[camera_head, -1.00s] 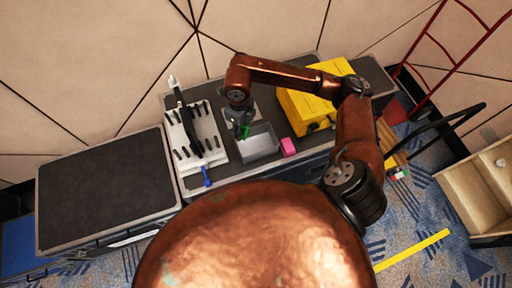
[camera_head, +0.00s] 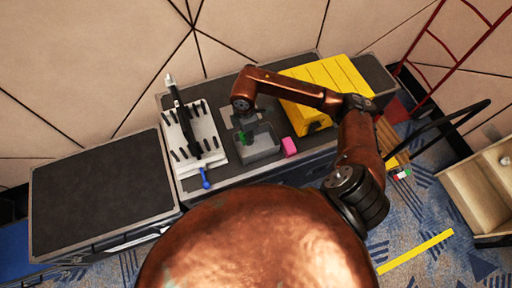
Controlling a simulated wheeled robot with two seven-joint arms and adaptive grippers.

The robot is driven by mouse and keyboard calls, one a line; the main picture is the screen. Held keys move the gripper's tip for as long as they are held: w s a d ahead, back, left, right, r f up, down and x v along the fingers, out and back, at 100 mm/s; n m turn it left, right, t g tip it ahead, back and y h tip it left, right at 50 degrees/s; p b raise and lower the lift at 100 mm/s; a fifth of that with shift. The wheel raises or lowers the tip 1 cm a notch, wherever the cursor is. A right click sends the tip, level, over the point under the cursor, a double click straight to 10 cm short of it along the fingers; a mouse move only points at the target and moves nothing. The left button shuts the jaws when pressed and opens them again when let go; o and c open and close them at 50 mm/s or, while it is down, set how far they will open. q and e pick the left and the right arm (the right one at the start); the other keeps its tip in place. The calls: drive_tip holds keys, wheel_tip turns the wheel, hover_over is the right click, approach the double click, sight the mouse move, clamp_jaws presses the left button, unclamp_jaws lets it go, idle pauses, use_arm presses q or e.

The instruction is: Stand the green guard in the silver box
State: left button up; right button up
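The silver box (camera_head: 264,155) is an open grey tray on the dark case top, near the middle of the view. The green guard (camera_head: 243,137) is a small green piece at the tips of my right gripper (camera_head: 243,132), over the left part of the box. The gripper points down and appears shut on the guard; the dark fingers hide part of it. I cannot tell whether the guard touches the box floor. My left gripper is out of view.
A pink block (camera_head: 289,147) lies just right of the box. A yellow case (camera_head: 325,85) stands behind it to the right. A white slotted rack (camera_head: 193,143) with a dark bar and a blue-handled tool (camera_head: 205,178) is at left. The left case top (camera_head: 100,195) is clear.

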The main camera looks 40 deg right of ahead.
sight(248, 150)
drive_tip(key=shift+m, duration=0.4)
wheel_tip(248, 150, down, 10)
drive_tip(key=shift+f+b, duration=0.1)
drive_tip(key=shift+b, duration=0.5)
drive_tip(key=o, duration=1)
drive_tip(key=shift+f, duration=0.15)
wheel_tip(248, 150, up, 12)
drive_tip(key=shift+r+p, duration=0.2)
drive_tip(key=shift+p, duration=0.5)
